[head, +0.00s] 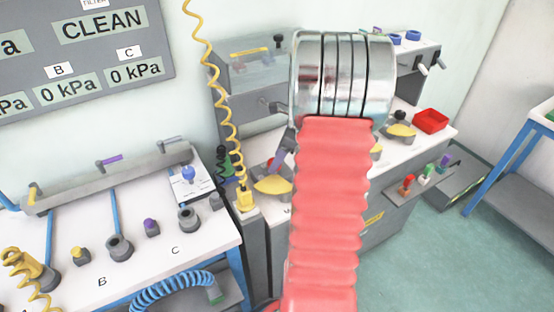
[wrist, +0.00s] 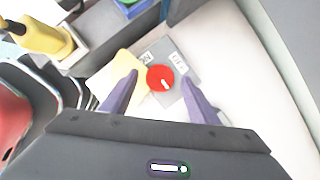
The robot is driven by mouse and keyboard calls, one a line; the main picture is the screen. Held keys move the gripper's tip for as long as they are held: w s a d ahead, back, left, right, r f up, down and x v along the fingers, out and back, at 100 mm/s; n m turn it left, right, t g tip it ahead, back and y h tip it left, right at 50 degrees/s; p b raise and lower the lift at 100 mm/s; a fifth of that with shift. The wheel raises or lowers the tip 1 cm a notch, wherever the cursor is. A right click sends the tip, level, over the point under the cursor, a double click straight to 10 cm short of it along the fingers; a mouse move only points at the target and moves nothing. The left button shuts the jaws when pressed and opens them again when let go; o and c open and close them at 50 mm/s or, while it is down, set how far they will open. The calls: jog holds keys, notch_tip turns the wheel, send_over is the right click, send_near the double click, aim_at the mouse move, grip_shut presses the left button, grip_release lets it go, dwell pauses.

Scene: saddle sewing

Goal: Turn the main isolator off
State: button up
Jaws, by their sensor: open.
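A round red knob (wrist: 160,77) with a short white mark sits on a grey plate (wrist: 187,72) in the wrist view. The mark lies toward the knob's lower right edge. Two small pale labels are at the plate's upper left and upper right; their text is too small to read surely. My gripper (wrist: 159,80) is open, with one purple finger to the left of the knob and one to the right, apart from it. In the head view, my red-sleeved arm covers much of that bench, and I cannot make out the knob clearly.
A yellow pad (head: 272,185) lies near the bench's left end. A yellow connector (head: 244,199) with a coiled yellow cord stands beside it; the connector also shows in the wrist view (wrist: 45,38). A red tray (head: 430,121) is at the right. White bench top right of the plate is clear.

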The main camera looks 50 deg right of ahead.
jog(key=shift+w+a+f, duration=0.1)
jog(key=shift+w+f, duration=0.1)
jog(key=shift+f, duration=0.3)
jog(key=shift+c, duration=0.6)
grip_shut()
